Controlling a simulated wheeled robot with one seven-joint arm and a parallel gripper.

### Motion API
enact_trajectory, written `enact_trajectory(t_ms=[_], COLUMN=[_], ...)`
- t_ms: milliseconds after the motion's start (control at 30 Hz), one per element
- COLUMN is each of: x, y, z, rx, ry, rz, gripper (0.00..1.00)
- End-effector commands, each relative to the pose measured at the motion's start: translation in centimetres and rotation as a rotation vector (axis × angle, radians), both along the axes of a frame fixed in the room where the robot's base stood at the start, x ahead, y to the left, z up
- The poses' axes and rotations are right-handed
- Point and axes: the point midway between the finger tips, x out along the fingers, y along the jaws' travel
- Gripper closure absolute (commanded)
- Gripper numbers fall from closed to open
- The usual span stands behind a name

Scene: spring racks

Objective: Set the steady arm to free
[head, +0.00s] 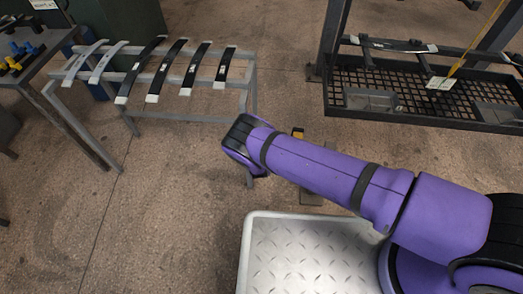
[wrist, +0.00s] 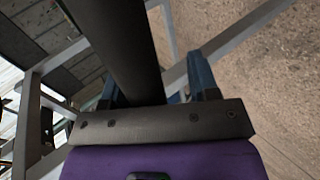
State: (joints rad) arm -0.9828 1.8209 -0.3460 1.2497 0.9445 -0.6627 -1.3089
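I cannot tell for sure which part is the steady arm. A yellow rod (head: 484,38) slants down to a small pale tag (head: 439,83) at the right rack. A small yellow-and-black piece (head: 298,132) shows just behind my forearm; the rest of it is hidden. My gripper is hidden behind my wrist in the head view, near the front of the left rack.
A grey metal rack (head: 195,116) at the left holds several curved springs, pale and black. A dark mesh tray (head: 345,98) stands at the right with a spring above it. A table (head: 40,62) with blue and yellow parts is far left. Floor is clear at lower left.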

Motion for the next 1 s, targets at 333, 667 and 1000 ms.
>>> enact_trajectory(t_ms=[333, 667, 1000], x=[-0.4, -5.1, -8.6], y=[0.3, 0.2, 0.1], z=[0.7, 3.7, 6.0], rx=[0.004, 0.002, 0.003], ry=[-0.005, -0.003, -0.003], rz=[0.000, 0.002, 0.000], gripper=[0.45, 0.45, 0.45])
